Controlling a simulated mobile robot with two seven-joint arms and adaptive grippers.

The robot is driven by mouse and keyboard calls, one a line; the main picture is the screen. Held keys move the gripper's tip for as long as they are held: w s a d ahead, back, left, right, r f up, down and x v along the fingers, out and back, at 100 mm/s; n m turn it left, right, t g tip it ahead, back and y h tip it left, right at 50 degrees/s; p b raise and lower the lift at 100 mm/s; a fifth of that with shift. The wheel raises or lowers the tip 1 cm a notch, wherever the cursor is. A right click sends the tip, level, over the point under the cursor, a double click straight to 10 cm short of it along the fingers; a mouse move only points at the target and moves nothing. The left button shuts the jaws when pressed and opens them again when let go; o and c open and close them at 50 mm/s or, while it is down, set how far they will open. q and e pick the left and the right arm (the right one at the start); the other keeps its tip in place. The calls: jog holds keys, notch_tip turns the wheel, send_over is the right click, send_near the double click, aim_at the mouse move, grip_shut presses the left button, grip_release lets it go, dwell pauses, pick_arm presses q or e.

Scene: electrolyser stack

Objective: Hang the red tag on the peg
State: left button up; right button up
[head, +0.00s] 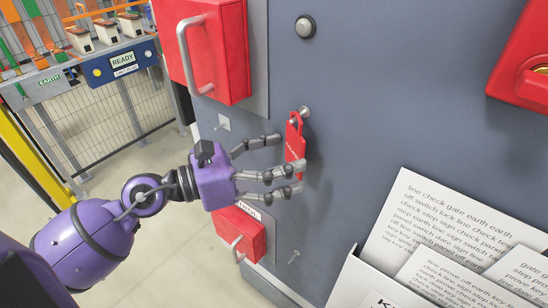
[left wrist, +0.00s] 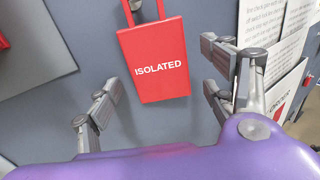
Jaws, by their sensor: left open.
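The red tag (head: 295,145) hangs by its narrow top loop at a round metal peg (head: 305,110) on the grey panel. In the left wrist view the tag (left wrist: 156,60) faces me and reads "ISOLATED"; its loop runs up out of the top of the picture. My left gripper (head: 288,163) is open, with its fingers at the tag's lower part. In the left wrist view the fingers stand apart on both sides of the tag, with gaps visible. My right gripper is in neither view.
A red box with a handle (head: 217,50) is above left, and a smaller red handled box (head: 238,235) is below my gripper. A white holder with printed sheets (head: 440,235) is at lower right. The panel's middle is clear.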

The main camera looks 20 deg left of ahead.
pick_arm(q)
jog(key=v, duration=1.2)
jog(key=w+a+n+t+y, duration=0.3)
jog(key=w+a+n+t, duration=0.25)
jog(key=n, duration=0.75)
jog(key=s+a+f+n+y, duration=0.1)
jog(key=a+f+n+y, duration=0.35)
jog(key=f+n, duration=0.45)
jog(key=s+a+f+n+y, duration=0.1)
jog(key=a+f+n+y, duration=0.4)
jog(key=f+n, duration=0.4)
jog(key=s+d+f+n+g+y, duration=0.1)
jog(key=s+d+f+n+g, duration=0.15)
jog(key=s+f+n, duration=0.4)
jog(key=s+d+f+n+g+y, duration=0.2)
jog(key=d+f+n, duration=0.15)
jog(key=f, duration=0.55)
jog(key=s+d+f+n+g+h+p, duration=0.1)
jog(key=s+d+f+n+g, duration=0.3)
jog(key=s+d+f, duration=0.5)
jog(key=shift+s+d+f+n+h, duration=0.3)
jog(key=shift+s+d+h, duration=0.25)
jog(key=shift+s+d, duration=0.65)
